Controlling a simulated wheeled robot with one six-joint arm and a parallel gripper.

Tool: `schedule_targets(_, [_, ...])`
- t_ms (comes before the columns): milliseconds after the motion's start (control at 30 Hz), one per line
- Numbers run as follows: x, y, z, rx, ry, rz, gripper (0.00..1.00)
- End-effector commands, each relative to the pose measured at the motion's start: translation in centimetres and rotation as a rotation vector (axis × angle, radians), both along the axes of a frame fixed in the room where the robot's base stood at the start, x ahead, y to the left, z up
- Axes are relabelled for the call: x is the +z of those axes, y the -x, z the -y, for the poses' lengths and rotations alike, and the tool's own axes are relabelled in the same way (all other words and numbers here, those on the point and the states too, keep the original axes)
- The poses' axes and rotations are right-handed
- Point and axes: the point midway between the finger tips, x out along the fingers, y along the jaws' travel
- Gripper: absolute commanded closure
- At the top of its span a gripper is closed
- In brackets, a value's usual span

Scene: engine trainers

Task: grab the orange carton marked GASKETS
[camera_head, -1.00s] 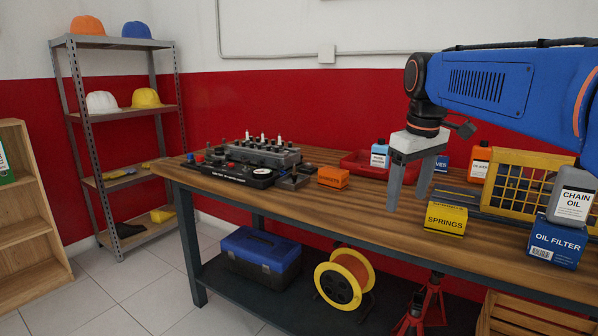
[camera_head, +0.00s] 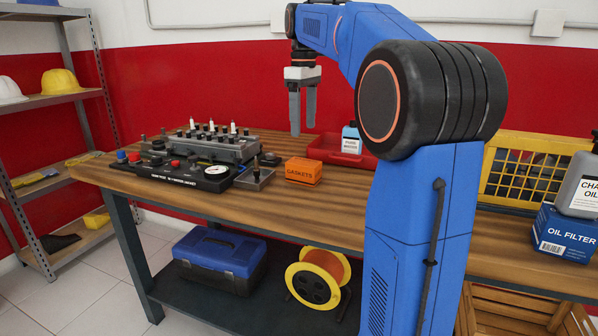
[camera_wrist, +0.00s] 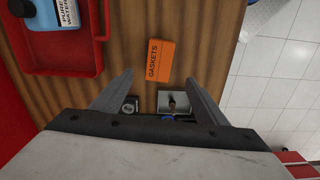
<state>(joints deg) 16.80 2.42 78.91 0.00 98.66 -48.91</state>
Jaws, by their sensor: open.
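The orange carton marked GASKETS (camera_head: 303,171) stands on the wooden workbench (camera_head: 262,205), to the right of the engine trainer. It also shows in the wrist view (camera_wrist: 160,61), where it lies beyond the fingertips, between their lines. My gripper (camera_head: 303,134) points down with its fingers apart and empty. In the head view it hangs above and behind the carton, apart from it. In the wrist view my gripper (camera_wrist: 158,84) has one finger on each side of the picture's middle.
A red tray (camera_head: 330,152) with a blue-white bottle (camera_head: 351,137) is just right of the carton. The engine trainer (camera_head: 212,146) and a small grey tray (camera_head: 255,178) are to its left. A yellow crate (camera_head: 512,170) and an OIL FILTER box (camera_head: 565,233) stand further right.

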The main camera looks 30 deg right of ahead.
Motion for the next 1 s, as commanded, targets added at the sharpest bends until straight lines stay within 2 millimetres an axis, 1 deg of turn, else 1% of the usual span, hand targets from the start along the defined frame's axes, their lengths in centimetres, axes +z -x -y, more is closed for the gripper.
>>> schedule_targets(33, [-1.0,0.1,0.0,0.000,-0.001,-0.003,0.33])
schedule_targets(200, [-4.0,0.1,0.0,0.000,-0.001,-0.004,0.33])
schedule_targets(400, [-7.2,0.0,0.0,-0.001,-0.001,-0.002,0.33])
schedule_targets(500, [-8.2,0.0,0.0,-0.001,0.000,-0.001,0.33])
schedule_targets(667, [-9.0,0.0,0.0,-0.001,0.000,0.000,0.33])
schedule_targets(767, [-9.9,0.0,0.0,-0.001,0.000,-0.001,0.33])
schedule_targets(1000, [-13.1,0.0,0.1,-0.001,-0.001,-0.002,0.33])
